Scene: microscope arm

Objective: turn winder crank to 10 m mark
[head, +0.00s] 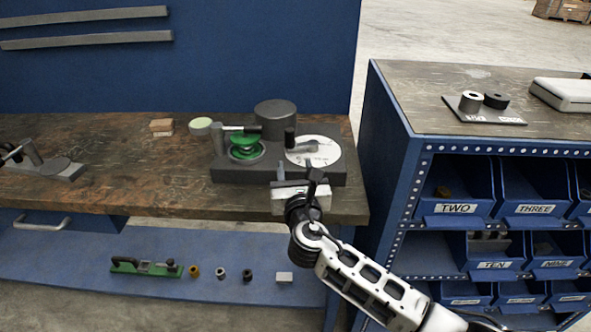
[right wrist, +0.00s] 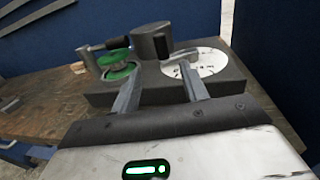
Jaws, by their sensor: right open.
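The winder (head: 230,174) is a dark grey block on the wooden bench. It carries a green spool (head: 244,148), a dark cylinder (head: 275,118) and a white round dial (head: 326,150) with a grey crank (head: 302,147) lying across it. In the right wrist view the crank (right wrist: 180,56) sits on the dial (right wrist: 212,66) beyond the fingers. The dial's marks are too small to read. My right gripper (right wrist: 158,92) is open and empty, in front of the winder and apart from the crank; it also shows in the head view (head: 298,178).
A blue bin rack (head: 400,150) stands to the right.

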